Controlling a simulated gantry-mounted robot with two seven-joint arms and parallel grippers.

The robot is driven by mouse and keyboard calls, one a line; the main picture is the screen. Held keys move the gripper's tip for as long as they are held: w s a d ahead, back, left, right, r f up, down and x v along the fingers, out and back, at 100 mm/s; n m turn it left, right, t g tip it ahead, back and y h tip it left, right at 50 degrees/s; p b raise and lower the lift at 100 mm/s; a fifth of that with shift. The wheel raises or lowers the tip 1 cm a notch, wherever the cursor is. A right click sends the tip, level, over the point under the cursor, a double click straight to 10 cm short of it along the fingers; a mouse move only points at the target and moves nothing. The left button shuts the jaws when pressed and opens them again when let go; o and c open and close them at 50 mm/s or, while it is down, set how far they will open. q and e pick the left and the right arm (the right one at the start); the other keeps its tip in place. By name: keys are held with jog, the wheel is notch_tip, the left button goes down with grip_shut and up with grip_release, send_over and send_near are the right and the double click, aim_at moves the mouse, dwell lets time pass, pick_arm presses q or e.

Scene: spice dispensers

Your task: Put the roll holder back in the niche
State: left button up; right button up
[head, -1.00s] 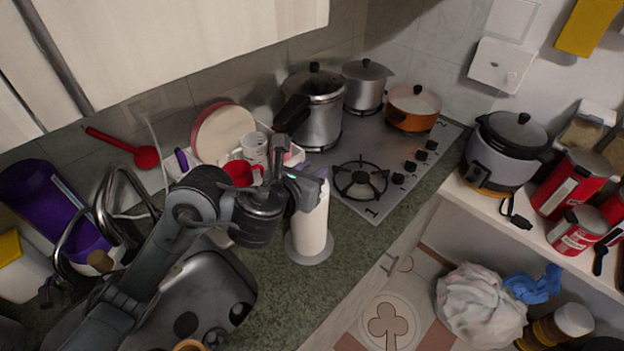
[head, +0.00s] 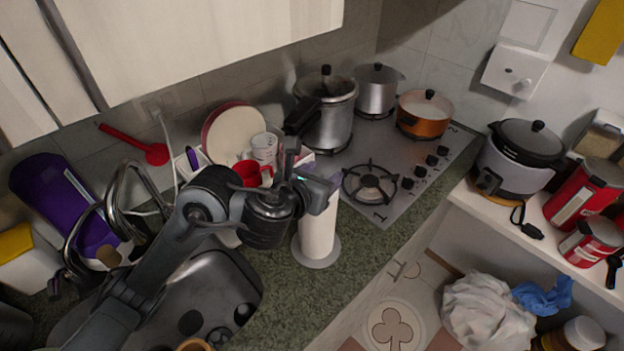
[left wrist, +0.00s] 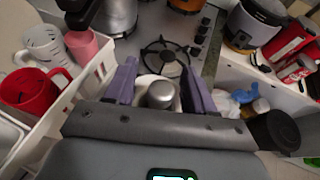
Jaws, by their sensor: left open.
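The roll holder (head: 318,234), a white paper roll upright on a round grey base, stands on the counter in front of the hob. My left gripper (head: 317,190) is at its top in the head view and hides part of it. In the left wrist view the two purple-grey fingers of my left gripper (left wrist: 160,82) are apart, with the roll holder's rounded grey top (left wrist: 160,95) between them. I cannot tell whether the fingers touch it. My right gripper is not in view. I cannot make out which place is the niche.
A white rack (left wrist: 77,92) with a red mug (left wrist: 32,90) and cups is close left of the gripper. The hob (head: 405,178) with several pots is behind. The sink (head: 205,290) is at the left front. The counter's right edge is near the roll holder's base.

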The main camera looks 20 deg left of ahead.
pick_arm(q)
jog(key=shift+s+r, duration=0.1)
jog(key=shift+r, duration=0.2)
jog(key=p+v, duration=1)
jog(key=v, duration=0.1)
jog(key=shift+s, duration=0.35)
